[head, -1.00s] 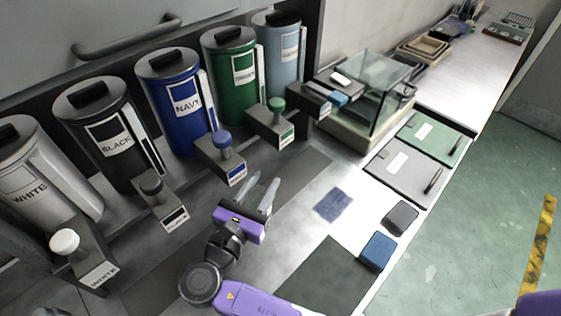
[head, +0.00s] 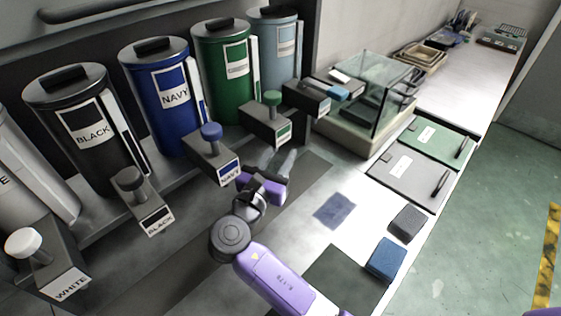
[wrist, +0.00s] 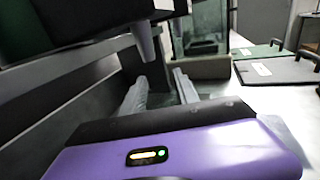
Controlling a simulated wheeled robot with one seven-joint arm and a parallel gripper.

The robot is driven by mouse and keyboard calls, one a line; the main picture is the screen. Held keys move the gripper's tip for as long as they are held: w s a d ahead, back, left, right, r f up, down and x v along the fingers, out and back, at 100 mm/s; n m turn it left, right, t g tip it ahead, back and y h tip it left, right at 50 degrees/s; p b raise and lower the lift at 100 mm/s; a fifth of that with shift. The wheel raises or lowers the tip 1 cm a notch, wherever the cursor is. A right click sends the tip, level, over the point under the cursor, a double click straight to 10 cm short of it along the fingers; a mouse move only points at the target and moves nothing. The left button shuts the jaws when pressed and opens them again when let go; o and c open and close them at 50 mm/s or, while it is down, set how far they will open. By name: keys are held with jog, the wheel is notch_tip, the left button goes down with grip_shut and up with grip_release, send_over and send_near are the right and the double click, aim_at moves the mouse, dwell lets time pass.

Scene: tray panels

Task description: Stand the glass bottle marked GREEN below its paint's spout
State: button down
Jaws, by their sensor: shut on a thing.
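The green paint tank (head: 222,85) stands in the back row, with its dispenser block (head: 268,122) and green knob (head: 272,98) in front. My gripper (head: 277,160) is low in front of this block, between the navy and green outlets. In the wrist view my gripper's two pale fingers (wrist: 160,88) reach forward, shut on the glass bottle. The clear glass can hardly be made out between them, and its mark cannot be read. A grey spout (wrist: 147,42) hangs from a dark block just above and beyond the fingertips.
The navy dispenser (head: 212,160) stands close left of my gripper; the black (head: 140,198) and white (head: 45,268) ones are further left. A glass tank (head: 370,105) stands right. Folders (head: 410,170), a blue cloth (head: 335,210) and two small blocks (head: 386,258) lie on the counter.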

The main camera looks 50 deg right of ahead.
jog(key=shift+f, duration=0.1)
dwell(0.3)
jog(key=c, duration=0.9)
grip_release()
jog(key=p+v, duration=0.5)
jog(key=v, duration=0.7)
